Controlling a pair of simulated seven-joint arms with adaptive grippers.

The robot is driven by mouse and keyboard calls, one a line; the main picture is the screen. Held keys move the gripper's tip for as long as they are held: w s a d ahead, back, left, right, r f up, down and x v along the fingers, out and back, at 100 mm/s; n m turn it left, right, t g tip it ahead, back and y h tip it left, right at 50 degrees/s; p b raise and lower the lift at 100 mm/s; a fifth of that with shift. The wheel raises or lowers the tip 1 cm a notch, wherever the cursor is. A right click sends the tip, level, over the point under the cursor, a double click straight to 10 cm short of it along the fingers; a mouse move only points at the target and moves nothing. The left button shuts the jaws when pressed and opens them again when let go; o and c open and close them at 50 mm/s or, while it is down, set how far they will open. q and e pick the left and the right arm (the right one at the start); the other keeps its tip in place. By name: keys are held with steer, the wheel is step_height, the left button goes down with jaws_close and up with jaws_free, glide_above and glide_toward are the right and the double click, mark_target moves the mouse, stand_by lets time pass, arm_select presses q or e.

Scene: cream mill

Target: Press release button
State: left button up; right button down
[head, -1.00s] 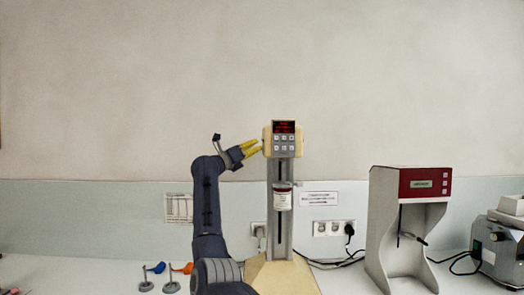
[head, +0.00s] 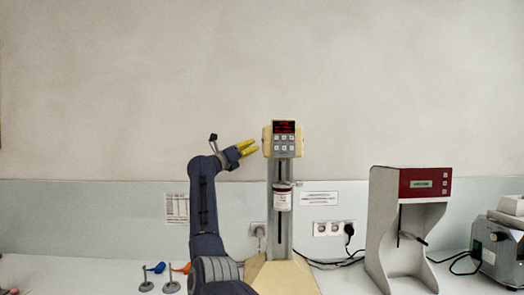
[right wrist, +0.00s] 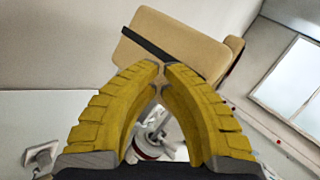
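The cream mill stands mid-picture in the head view, with a cream head (head: 267,141), a red display (head: 284,127) and a grey keypad (head: 284,144). Below it a white labelled container (head: 282,201) sits on the grey column. I cannot tell which part is the release button. My left gripper is out of view.
A red-and-white machine (head: 405,210) stands right of the mill, with a grey device (head: 495,255) at the far right edge. The wall above is clear.

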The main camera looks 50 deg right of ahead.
steer(key=shift+w, duration=0.1)
steer(key=shift+w+a, duration=0.8)
steer(key=shift+w, duration=0.15)
steer(key=shift+w+a, duration=0.75)
steer(key=shift+w, duration=0.2)
